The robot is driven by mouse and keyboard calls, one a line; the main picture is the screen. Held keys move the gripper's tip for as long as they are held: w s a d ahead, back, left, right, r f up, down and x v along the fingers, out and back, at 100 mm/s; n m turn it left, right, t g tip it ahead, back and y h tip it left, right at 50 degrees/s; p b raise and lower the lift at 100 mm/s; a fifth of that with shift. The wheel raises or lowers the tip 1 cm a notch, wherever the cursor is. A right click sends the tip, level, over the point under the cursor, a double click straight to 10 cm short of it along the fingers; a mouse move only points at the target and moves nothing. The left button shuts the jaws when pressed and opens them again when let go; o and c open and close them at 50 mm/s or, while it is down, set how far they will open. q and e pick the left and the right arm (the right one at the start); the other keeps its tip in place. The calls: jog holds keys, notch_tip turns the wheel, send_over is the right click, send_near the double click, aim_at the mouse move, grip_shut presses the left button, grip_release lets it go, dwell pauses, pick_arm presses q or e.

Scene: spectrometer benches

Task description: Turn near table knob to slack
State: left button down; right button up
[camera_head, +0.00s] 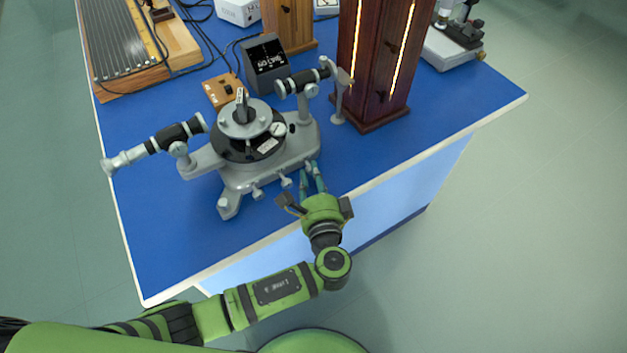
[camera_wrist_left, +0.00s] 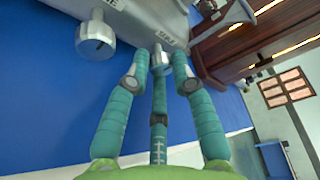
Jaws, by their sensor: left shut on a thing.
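The grey spectrometer (camera_head: 236,172) stands on the blue bench, with a round table and a dark prism (camera_head: 241,106) on top. Small knobs stick out along the near side of its base. My left gripper (camera_head: 311,170) reaches in from the near bench edge to the rightmost of these knobs. In the left wrist view its teal fingers (camera_wrist_left: 161,72) close around a small grey knob (camera_wrist_left: 159,58), under a label that I cannot read surely. The fingers hide part of this knob. My right gripper is not in view.
Another round knob (camera_wrist_left: 95,39) protrudes left of the fingers. A tall dark wooden lamp housing (camera_head: 382,60) stands to the right, close to a telescope tube (camera_head: 303,80). A small display box (camera_head: 264,63) is behind. The bench's front right (camera_head: 420,150) is clear.

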pick_arm(q)
jog(key=shift+w+a+r+n, duration=0.15)
jog(key=shift+w+r+n, duration=0.1)
jog(key=shift+r+n, duration=0.05)
jog(key=c, duration=1.1)
grip_release()
jog(key=shift+f, duration=0.15)
jog(key=shift+s, duration=0.1)
jog(key=shift+s+f, duration=0.1)
jog(key=shift+s, duration=0.15)
jog(key=v, duration=1.1)
jog(key=shift+s, duration=0.2)
